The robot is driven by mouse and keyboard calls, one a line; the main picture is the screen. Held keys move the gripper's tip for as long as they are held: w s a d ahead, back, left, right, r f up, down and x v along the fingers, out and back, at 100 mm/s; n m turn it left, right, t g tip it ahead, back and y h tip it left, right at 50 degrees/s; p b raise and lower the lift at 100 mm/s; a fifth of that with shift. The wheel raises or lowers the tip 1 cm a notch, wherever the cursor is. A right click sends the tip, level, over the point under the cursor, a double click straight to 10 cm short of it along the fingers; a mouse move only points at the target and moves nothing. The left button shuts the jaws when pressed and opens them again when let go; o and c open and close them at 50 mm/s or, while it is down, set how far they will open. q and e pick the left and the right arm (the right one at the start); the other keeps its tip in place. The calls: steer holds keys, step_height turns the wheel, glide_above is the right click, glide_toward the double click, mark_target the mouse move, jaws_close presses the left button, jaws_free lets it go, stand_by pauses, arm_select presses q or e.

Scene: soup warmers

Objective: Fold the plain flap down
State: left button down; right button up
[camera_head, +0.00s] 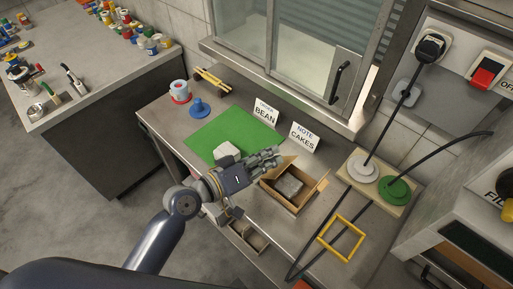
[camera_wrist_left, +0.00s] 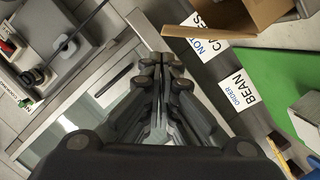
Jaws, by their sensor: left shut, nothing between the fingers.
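An open cardboard box (camera_head: 288,202) stands on the grey counter, with a grey block (camera_head: 289,185) inside. One flap (camera_head: 281,163) stands raised on its far left side, beside my fingers. Another flap (camera_head: 322,187) sticks up on the right side. I cannot tell which flap is plain. In the left wrist view the box (camera_wrist_left: 262,12) is at the top right, with a flap (camera_wrist_left: 195,32) reaching left. My left gripper (camera_head: 276,154) is shut and empty, just beyond the far left flap; contact is unclear. Its closed fingertips (camera_wrist_left: 167,62) show in the wrist view. My right gripper is not in view.
A green mat (camera_head: 215,133) with a pale block (camera_head: 226,151) lies left of the box. Two signs (camera_head: 265,112) (camera_head: 304,138) stand behind. A window (camera_head: 300,40) rises behind.

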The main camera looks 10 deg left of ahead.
arm_select(q)
steer(key=shift+s+d+f, duration=0.35)
steer(key=shift+s, duration=0.05)
steer(key=shift+f, duration=0.1)
steer(key=shift+s+d+m, duration=0.1)
steer(key=shift+d+m, duration=0.1)
steer(key=shift+m, duration=0.1)
